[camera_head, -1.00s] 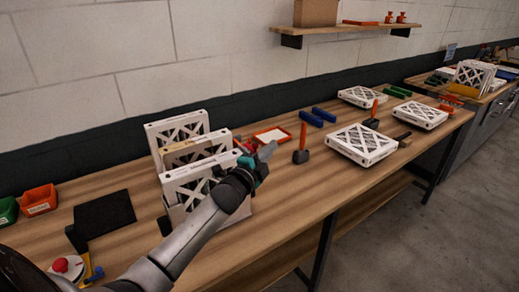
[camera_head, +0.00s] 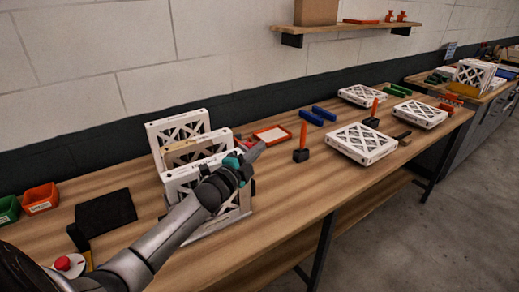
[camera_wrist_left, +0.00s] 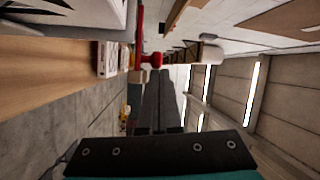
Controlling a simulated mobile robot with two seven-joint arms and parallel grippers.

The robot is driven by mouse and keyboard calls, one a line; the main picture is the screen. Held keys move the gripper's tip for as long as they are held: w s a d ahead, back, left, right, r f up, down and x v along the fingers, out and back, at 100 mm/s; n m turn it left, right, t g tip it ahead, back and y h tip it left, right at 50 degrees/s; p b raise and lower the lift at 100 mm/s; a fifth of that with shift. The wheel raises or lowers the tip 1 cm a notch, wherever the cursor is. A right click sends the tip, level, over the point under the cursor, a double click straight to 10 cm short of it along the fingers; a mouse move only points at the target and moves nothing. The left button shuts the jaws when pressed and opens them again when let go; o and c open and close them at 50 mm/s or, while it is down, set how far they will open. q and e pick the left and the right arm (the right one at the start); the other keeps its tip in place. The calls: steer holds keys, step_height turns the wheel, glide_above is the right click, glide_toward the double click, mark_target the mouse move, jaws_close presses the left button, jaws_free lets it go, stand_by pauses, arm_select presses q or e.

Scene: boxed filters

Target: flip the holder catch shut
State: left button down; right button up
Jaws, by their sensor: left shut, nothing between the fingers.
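Several white lattice-faced boxed filters (camera_head: 178,128) stand upright in a row at the left of the bench, with a tan-edged one among them. The holder (camera_head: 238,213) shows low around the front one; my arm hides much of it. A red part (camera_head: 240,142) shows at the right end of the row, and a red lever-like part (camera_wrist_left: 152,60) shows just beyond my fingers in the left wrist view. It may be the catch; its position is unclear. My left gripper (camera_head: 254,152) is shut and empty beside the row's right end; contact cannot be told. My right gripper is not in view.
A red-rimmed tray (camera_head: 272,135) lies just behind the gripper. An orange-handled tool (camera_head: 301,148) stands to its right. Flat white filters (camera_head: 361,143) lie further right. A black pad (camera_head: 105,212) and small bins (camera_head: 40,198) are at left.

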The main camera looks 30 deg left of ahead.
arm_select(q)
steer(key=shift+s+a+m+h, duration=0.25)
steer(key=shift+m+h, duration=0.25)
steer(key=shift+h, duration=0.3)
steer(key=shift+s+a, duration=0.3)
steer(key=shift+s, duration=0.15)
steer(key=shift+s+a, duration=0.35)
steer(key=shift+a, duration=0.65)
steer(key=shift+s+a, duration=0.4)
steer(key=shift+a, duration=0.65)
steer(key=shift+s+a, duration=0.35)
steer(key=shift+a, duration=0.75)
